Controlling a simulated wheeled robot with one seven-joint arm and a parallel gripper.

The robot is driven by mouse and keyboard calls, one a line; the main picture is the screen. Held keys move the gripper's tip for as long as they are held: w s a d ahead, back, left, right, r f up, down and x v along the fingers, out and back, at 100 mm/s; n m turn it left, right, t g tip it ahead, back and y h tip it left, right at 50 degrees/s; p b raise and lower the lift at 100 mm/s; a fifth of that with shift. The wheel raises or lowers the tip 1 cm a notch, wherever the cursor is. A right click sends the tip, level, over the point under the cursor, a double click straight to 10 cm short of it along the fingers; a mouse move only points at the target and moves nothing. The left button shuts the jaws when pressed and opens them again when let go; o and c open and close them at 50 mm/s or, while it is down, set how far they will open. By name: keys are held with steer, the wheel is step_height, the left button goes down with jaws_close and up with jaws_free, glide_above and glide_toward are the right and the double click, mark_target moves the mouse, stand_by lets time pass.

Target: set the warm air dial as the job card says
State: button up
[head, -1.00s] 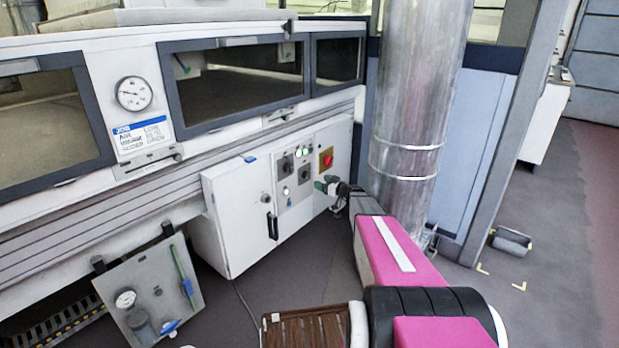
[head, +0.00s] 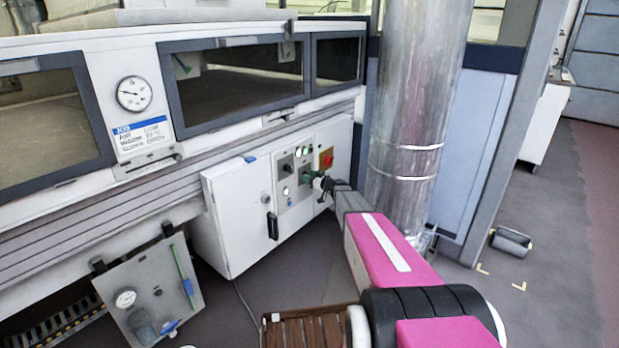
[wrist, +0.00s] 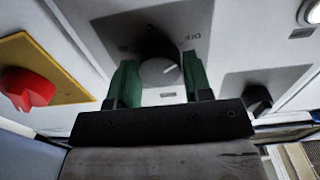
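The job card (head: 140,135) hangs on the machine front below a round gauge; it has a blue "JOB" header and its small text is too blurred to read. In the wrist view a dark round dial (wrist: 159,68) with a pale pointer mark sits on a grey plate with a partly readable scale. My gripper (wrist: 158,84) has its two green fingertips apart, one on each side of this dial; I cannot tell whether they touch it. In the head view my gripper (head: 313,181) is at the control panel and hides part of it.
A second black knob (wrist: 257,100) is on the other side. A large metal duct (head: 405,110) stands right of the panel. A cabinet door with a black handle (head: 272,226) is to the left.

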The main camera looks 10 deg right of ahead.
steer(key=c, duration=0.3)
